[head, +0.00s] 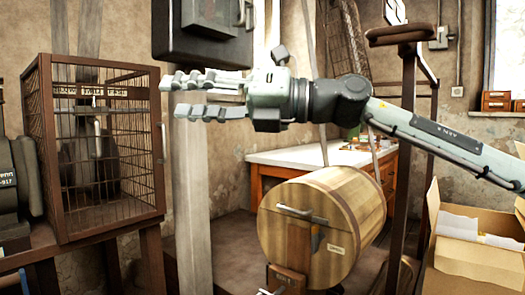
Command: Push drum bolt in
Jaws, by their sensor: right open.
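A wooden drum (335,205) lies on its side on a stand, its round end facing me. A metal bar (301,213) crosses that end near the top; I cannot tell whether it is the drum bolt or a handle.
A barred cage (104,150) stands on a table at the left. A pale post (193,200) rises left of the drum. A white-topped bench (300,157) is behind the drum. An open carton (470,250) stands at the right. A dark box (205,45) hangs above my right gripper.

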